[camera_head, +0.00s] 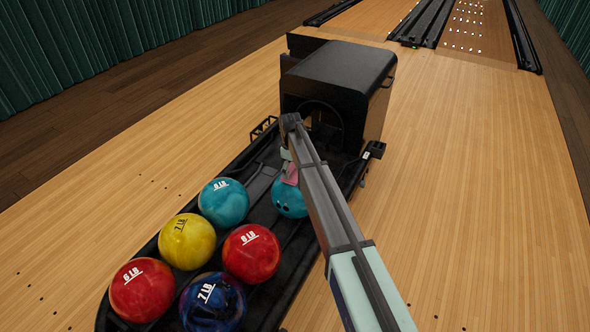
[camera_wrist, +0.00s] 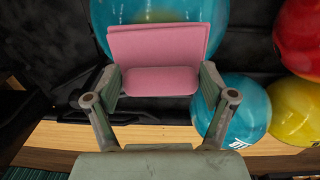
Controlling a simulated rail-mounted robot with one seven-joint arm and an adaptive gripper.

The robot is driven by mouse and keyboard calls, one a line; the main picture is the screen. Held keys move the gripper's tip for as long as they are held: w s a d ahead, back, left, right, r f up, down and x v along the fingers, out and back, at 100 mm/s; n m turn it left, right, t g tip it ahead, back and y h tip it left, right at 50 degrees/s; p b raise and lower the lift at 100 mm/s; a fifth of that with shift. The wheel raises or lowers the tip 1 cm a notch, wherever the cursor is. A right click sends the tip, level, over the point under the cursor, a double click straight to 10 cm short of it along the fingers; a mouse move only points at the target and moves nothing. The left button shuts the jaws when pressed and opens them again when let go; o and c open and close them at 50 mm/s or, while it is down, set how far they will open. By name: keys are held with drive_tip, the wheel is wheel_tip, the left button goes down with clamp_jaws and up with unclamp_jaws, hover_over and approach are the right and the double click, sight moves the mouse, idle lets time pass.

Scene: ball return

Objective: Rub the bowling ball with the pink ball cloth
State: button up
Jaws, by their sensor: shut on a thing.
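The pink ball cloth (camera_wrist: 160,81) is a folded pad held between the fingers of my gripper (camera_wrist: 158,92), which is shut on it. In the head view a bit of the cloth (camera_head: 290,173) shows beside my arm. A teal bowling ball (camera_wrist: 118,14) with finger holes is right behind the cloth in the wrist view. In the head view this ball (camera_head: 287,198) sits alone near the machine's opening, partly hidden by my arm. The cloth overlaps the ball's upper part; I cannot tell whether they touch.
Several other balls lie on the black ball return (camera_head: 287,275): a teal 6 LB ball (camera_head: 224,203), a yellow ball (camera_head: 187,242), two red balls (camera_head: 251,253) and a dark blue ball (camera_head: 212,302). The black machine housing (camera_head: 340,80) stands behind. The wooden lane at right is clear.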

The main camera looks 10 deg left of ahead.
drive_tip(key=shift+s+d+f, duration=0.1)
drive_tip(key=shift+s+d, duration=0.2)
drive_tip(key=shift+d, duration=0.3)
drive_tip(key=shift+s+d+f, duration=0.1)
drive_tip(key=shift+s+d, duration=0.15)
drive_tip(key=shift+d, duration=0.35)
drive_tip(key=shift+w+a+r+p, duration=0.1)
drive_tip(key=shift+w+a+p, duration=0.15)
drive_tip(key=shift+a, duration=0.4)
drive_tip(key=shift+w+a+p, duration=0.15)
drive_tip(key=shift+w+a, duration=0.15)
drive_tip(key=shift+a, duration=0.3)
drive_tip(key=shift+s+d+r, duration=0.1)
drive_tip(key=shift+s+d, duration=0.15)
drive_tip(key=shift+d, duration=0.4)
drive_tip(key=shift+s+d+r, duration=0.1)
drive_tip(key=shift+s+d, duration=0.15)
drive_tip(key=shift+d, duration=0.35)
drive_tip(key=shift+w+a+f+p, duration=0.1)
drive_tip(key=shift+w+a+p, duration=0.15)
drive_tip(key=shift+a, duration=0.4)
drive_tip(key=shift+w+a+f+p, duration=0.15)
drive_tip(key=shift+w+a, duration=0.1)
drive_tip(key=shift+a, duration=0.35)
drive_tip(key=shift+r, duration=0.1)
drive_tip(key=shift+s+r+p, duration=0.1)
drive_tip(key=shift+r+p, duration=1.7)
drive_tip(key=shift+r, duration=1.2)
drive_tip(key=shift+r, duration=0.1)
